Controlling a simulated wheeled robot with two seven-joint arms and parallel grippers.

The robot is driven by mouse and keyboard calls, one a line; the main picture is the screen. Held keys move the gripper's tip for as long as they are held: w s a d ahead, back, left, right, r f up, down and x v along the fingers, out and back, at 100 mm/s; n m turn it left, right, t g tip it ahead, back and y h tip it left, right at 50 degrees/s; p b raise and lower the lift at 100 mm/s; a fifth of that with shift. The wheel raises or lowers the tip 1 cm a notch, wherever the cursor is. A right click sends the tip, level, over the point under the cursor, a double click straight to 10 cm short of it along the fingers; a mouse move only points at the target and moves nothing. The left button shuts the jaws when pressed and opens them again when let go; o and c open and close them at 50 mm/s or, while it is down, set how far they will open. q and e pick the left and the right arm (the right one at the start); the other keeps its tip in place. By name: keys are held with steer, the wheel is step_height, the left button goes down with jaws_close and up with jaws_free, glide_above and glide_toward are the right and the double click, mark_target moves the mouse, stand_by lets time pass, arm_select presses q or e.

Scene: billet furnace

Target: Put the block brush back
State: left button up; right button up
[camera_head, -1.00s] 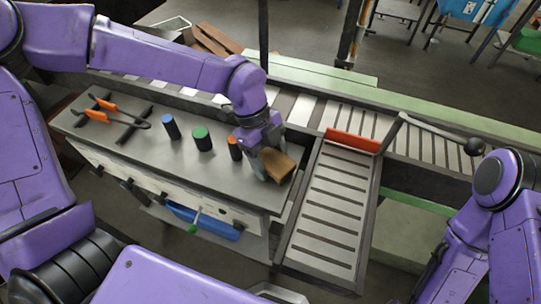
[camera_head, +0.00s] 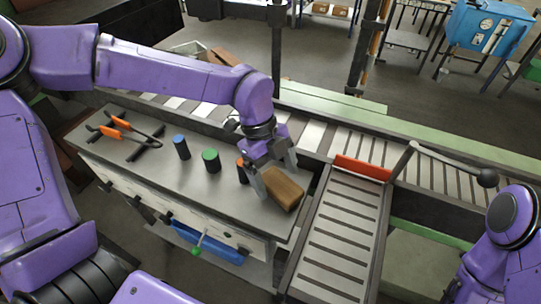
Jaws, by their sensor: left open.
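The block brush (camera_head: 284,194), a brown wooden block, lies on the right end of the grey steel bench top (camera_head: 222,187), near its edge. My left gripper (camera_head: 276,180) is open over the far-left end of the brush, with a finger at either side of that end. The gripper appears clear of a grip on it, though contact is hard to tell. The brush's lower side is hidden. My right arm shows at the lower right, and its gripper is out of view.
Cylinders with blue (camera_head: 181,147), green (camera_head: 211,160) and orange (camera_head: 242,171) tops stand left of the gripper. Orange-handled tongs (camera_head: 118,123) lie on a rack at the far left. A slatted roller chute (camera_head: 338,240) with an orange stop plate (camera_head: 363,168) runs right of the bench.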

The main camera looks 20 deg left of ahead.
arm_select(q)
steer(key=b+v, duration=0.1)
steer(key=v, duration=0.8)
